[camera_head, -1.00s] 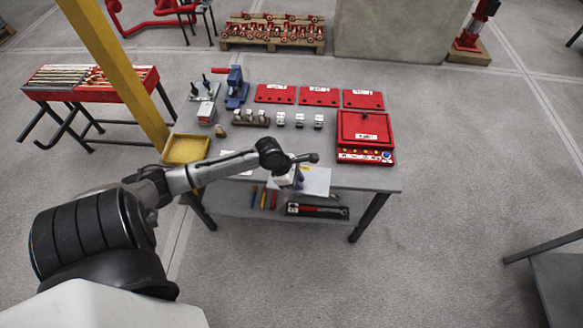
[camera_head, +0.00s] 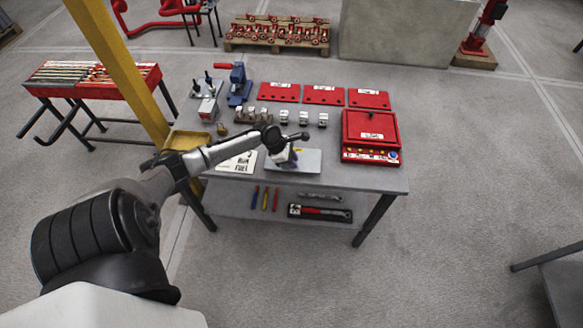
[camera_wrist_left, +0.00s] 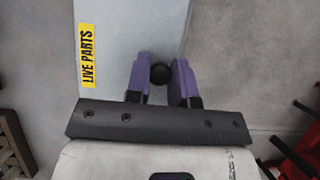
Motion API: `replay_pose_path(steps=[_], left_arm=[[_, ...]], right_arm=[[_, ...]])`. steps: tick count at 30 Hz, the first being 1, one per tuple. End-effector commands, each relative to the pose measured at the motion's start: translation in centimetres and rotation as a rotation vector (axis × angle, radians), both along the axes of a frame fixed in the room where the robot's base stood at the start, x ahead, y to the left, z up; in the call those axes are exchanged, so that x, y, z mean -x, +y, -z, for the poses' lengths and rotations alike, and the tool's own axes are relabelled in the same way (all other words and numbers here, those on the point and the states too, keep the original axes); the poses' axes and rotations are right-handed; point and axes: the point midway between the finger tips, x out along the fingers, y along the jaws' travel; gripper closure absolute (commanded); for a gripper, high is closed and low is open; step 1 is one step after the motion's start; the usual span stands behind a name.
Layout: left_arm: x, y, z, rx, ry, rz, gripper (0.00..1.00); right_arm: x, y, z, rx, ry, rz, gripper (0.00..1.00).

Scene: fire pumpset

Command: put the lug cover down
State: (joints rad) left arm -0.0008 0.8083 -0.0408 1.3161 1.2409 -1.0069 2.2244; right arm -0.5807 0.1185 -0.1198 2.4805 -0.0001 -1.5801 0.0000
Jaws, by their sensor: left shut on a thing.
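The lug cover (camera_wrist_left: 125,35) is a pale grey flat plate with a yellow "LIVE PARTS" label and a black round knob (camera_wrist_left: 160,73). My left gripper (camera_wrist_left: 161,76) has purple fingers, one on each side of the knob, shut on it. In the head view the cover (camera_head: 306,160) is over the front part of the grey workbench (camera_head: 377,180), and my left gripper (camera_head: 287,159) is at its left part. I cannot tell whether the cover touches the bench top. My right gripper is not in view.
A white lettered sheet (camera_head: 238,163) lies left of the cover. A red case (camera_head: 370,128) stands to the right. Small metal parts (camera_head: 284,117), red plates (camera_head: 323,95) and a blue vise (camera_head: 238,85) are behind. A yellow post (camera_head: 123,75) rises at the left.

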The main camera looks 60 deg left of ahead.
Motion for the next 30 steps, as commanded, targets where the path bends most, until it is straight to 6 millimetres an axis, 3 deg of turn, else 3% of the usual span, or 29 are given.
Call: replay_pose_path(steps=[10,21,22,30], left_arm=[[0.0,0.0,3.7,0.0,0.001,-0.002,1.0],[0.0,0.0,4.0,0.0,0.0,-0.001,1.0],[0.0,0.0,4.1,0.0,0.0,-0.001,0.77],[0.0,0.0,4.1,-0.001,0.001,-0.001,0.52]], right_arm=[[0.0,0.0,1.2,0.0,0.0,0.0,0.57],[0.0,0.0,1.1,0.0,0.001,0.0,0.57],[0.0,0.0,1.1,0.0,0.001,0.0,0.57],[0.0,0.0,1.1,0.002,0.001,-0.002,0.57]])
